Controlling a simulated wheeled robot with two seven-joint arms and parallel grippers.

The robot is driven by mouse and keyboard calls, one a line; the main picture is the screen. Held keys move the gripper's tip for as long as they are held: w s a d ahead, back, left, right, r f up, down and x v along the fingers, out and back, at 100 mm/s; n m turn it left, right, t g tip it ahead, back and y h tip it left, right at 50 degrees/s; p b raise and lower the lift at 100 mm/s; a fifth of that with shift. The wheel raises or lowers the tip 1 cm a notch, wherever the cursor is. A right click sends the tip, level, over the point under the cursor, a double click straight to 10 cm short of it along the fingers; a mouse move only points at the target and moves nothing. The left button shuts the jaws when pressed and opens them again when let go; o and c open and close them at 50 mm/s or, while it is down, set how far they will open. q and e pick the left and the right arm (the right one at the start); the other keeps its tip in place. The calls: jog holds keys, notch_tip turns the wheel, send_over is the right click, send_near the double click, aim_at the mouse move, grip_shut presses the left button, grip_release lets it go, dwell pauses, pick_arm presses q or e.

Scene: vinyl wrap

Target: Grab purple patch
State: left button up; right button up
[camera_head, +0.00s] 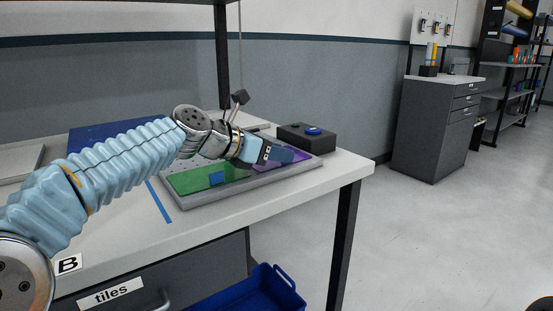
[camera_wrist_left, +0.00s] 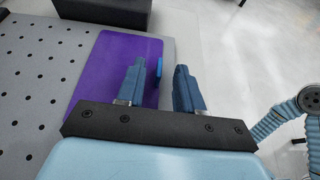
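The purple patch (camera_head: 290,164) lies flat on the right part of a grey perforated board (camera_head: 262,182). In the left wrist view the patch (camera_wrist_left: 112,65) is a purple rectangle with a small upright blue tab (camera_wrist_left: 159,68) near its right edge. My left gripper (camera_head: 290,155) is over the patch and hides part of it in the head view. In the wrist view its blue fingers (camera_wrist_left: 161,88) are apart, with the tab between their tips, closer to the left finger. Whether that finger touches the tab cannot be told. My right gripper is not seen.
A green patch (camera_head: 195,180) with a blue tab lies left on the board. A dark box with a blue button (camera_head: 313,131) stands behind it. The table's right edge is close by. A blue bin (camera_head: 262,290) is below, a grey cabinet (camera_head: 430,130) farther right.

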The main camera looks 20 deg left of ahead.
pick_arm(q)
jog(key=shift+x, duration=0.85)
grip_shut()
